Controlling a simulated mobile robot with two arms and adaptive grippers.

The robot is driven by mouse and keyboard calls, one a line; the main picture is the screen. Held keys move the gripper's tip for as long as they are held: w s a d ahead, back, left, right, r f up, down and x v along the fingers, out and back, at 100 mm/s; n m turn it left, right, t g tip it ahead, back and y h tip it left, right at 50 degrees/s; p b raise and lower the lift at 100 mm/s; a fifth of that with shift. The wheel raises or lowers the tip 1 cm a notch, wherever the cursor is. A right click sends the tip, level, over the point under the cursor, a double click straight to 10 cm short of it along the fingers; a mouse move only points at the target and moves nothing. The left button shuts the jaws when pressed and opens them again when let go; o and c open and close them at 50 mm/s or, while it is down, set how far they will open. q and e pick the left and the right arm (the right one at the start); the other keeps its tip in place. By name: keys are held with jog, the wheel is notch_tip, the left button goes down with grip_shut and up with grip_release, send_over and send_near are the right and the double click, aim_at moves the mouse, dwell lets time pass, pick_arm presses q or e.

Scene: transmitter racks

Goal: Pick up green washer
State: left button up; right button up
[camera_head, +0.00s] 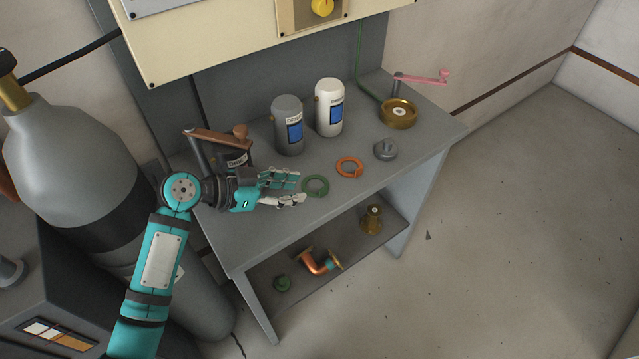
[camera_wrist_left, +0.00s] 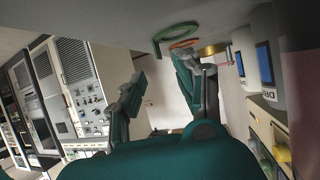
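The green washer (camera_head: 327,187) is a flat ring lying on the upper surface of a grey workbench (camera_head: 262,238). My left gripper (camera_head: 298,185) reaches in from the left, low over the bench, with its fingertips just left of the washer. Its fingers are spread and nothing shows between them. In the left wrist view the washer (camera_wrist_left: 176,26) appears beyond the open fingertips (camera_wrist_left: 160,66), near the top. Whether a fingertip touches the washer cannot be told. My right gripper is not in view.
An orange ring (camera_head: 350,160), grey canister (camera_head: 288,128), white canister (camera_head: 329,108), grey knob part (camera_head: 386,150) and brass wheel (camera_head: 398,114) stand on the bench. A brown-handled crank (camera_head: 222,139) is behind my gripper. The lower shelf (camera_head: 350,238) holds several parts. A large cylinder (camera_head: 75,165) stands left.

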aim_at(320, 190)
pick_arm(q)
jog(key=shift+w+d+f, duration=0.2)
jog(key=shift+d+f, duration=0.05)
jog(key=shift+d, duration=0.35)
jog(key=shift+w+d+f, duration=0.1)
jog(key=shift+d, duration=0.15)
jog(key=p+x, duration=0.1)
jog(key=x, duration=0.2)
jog(key=shift+w+d+f+p, duration=0.1)
jog(key=shift+w+d+p, duration=0.05)
jog(key=shift+d+p, duration=0.2)
jog(key=shift+w+d+f, duration=0.1)
jog(key=shift+d+f, duration=0.1)
jog(key=shift+d, duration=0.1)
jog(key=shift+d+f, duration=0.1)
jog(key=shift+f, duration=0.05)
jog(key=c, duration=0.6)
grip_shut()
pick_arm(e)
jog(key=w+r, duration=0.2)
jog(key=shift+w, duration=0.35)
